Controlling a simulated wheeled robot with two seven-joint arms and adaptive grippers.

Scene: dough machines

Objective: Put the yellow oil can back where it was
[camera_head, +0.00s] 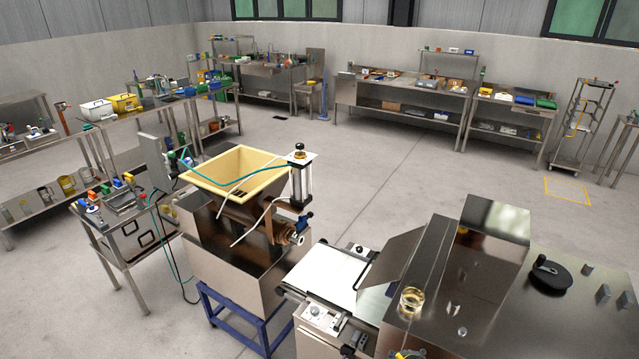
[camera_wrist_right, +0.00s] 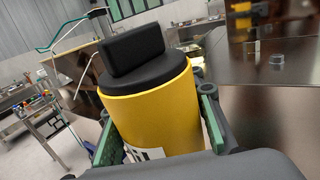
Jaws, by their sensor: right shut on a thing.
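The yellow oil can (camera_wrist_right: 155,105) has a black cap with a block-shaped black top and fills the middle of the right wrist view. My right gripper (camera_wrist_right: 158,122) is shut on it, with a green-edged finger on each side of the yellow body. The can leans slightly in that view, and its lower part is hidden by the gripper. In the head view only a small yellow and dark bit shows at the bottom edge, so the can is mostly out of that frame. My left gripper is not seen.
Open floor (camera_head: 400,180) lies behind.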

